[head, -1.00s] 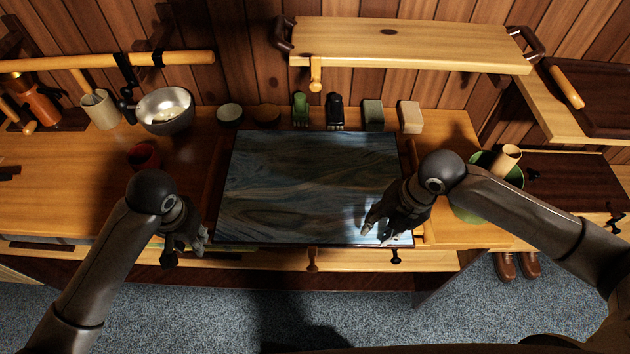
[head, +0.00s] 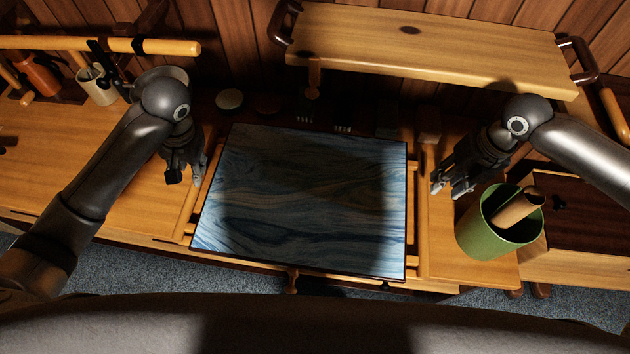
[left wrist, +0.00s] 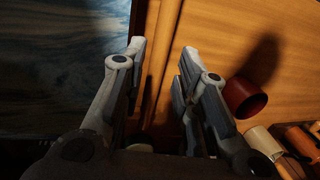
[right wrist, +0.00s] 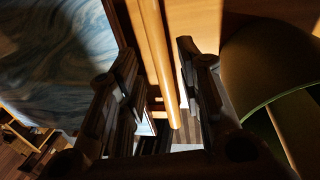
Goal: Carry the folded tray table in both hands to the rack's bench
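The folded tray table (head: 300,205) lies flat on the wooden bench, its dark blue marbled top up and wooden rails along its sides. My left gripper (head: 186,180) is just off its left side, fingers apart and empty. In the left wrist view the marbled top (left wrist: 60,65) lies left of the open fingers (left wrist: 158,65). My right gripper (head: 452,190) is off the right side, also open. In the right wrist view a wooden rail (right wrist: 158,55) shows between its spread fingers, with the marbled top (right wrist: 55,60) to the left. Contact with the rail cannot be told.
A green bin (head: 480,240) holding a rolled item stands close beside my right gripper. A raised wooden shelf (head: 430,50) spans the back. A red cup (left wrist: 245,97) stands near my left gripper. A beige cup (head: 97,85) is at the back left.

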